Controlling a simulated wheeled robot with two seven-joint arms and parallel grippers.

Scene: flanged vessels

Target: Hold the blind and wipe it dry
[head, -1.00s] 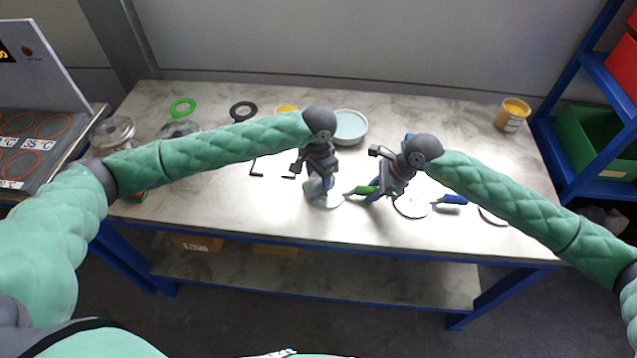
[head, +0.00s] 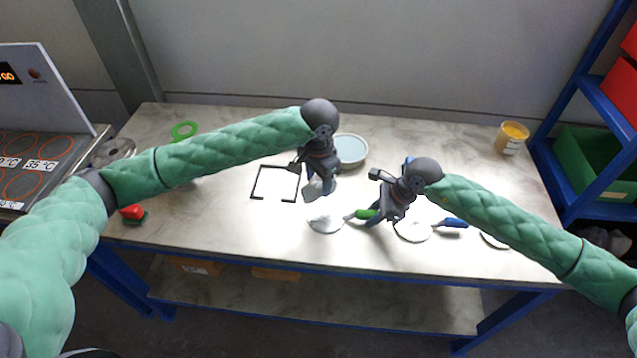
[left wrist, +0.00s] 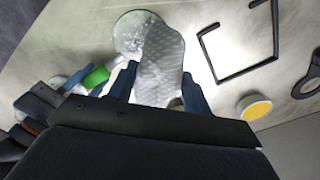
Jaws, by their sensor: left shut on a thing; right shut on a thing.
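The blind is a pale round disc (head: 326,222) with a green handle (head: 366,214), in front of me near the table's front edge. My right gripper (head: 378,215) is shut on the green handle. My left gripper (head: 319,190) is shut on a grey-white quilted wipe (head: 313,191), behind and above the disc. In the left wrist view the wipe (left wrist: 160,62) sticks out between the fingers and overlaps part of the disc (left wrist: 132,30). I cannot tell whether they touch. The green handle also shows in the left wrist view (left wrist: 95,77).
A blue-handled disc (head: 413,230) lies right of the blind. A black open frame (head: 275,169), a shallow round dish (head: 350,150) and a yellow-filled jar (head: 511,138) stand or lie further back. A hotplate unit (head: 45,150) is at left.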

